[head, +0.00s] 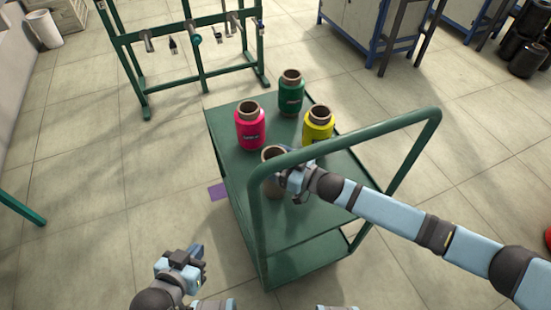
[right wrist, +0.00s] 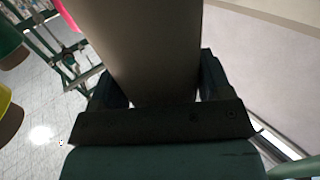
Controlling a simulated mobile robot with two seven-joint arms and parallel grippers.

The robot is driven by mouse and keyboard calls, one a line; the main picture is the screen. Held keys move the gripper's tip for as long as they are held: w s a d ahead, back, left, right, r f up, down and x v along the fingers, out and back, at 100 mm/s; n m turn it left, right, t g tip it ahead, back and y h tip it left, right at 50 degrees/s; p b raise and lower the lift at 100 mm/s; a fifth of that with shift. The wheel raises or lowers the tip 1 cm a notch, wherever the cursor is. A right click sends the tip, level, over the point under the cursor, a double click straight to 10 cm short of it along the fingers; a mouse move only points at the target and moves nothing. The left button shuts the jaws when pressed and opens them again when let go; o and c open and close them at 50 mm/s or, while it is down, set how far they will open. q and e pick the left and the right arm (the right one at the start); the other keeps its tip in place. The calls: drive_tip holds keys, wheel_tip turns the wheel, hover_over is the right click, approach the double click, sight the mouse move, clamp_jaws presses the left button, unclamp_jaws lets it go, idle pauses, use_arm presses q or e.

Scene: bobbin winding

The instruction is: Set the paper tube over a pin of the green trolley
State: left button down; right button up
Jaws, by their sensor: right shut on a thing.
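The paper tube (head: 272,152) is a plain brown hollow cylinder, upright at the near left corner of the green trolley (head: 243,173). My right gripper (head: 287,180) is shut on the tube. In the right wrist view the tube (right wrist: 152,45) rises between the two dark fingers (right wrist: 158,88). The trolley's handle and my gripper hide part of the tube.
Pink (head: 250,127), green (head: 291,92) and yellow (head: 318,124) bobbins stand upright on the trolley's top. The trolley's green handle (head: 370,132) arches over its near side. A green rack (head: 199,75) with pegs stands behind, and cabinets (head: 370,30) at the back right. The left floor is mostly clear.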

use_arm(q)
drive_tip(key=shift+f, duration=0.15)
use_arm(e)
drive_tip(key=o, duration=1)
use_arm(q)
drive_tip(key=shift+r+p, duration=0.85)
drive_tip(key=shift+r, duration=0.05)
use_arm(e)
drive_tip(key=v, duration=1.4)
drive_tip(key=shift+a, duration=0.1)
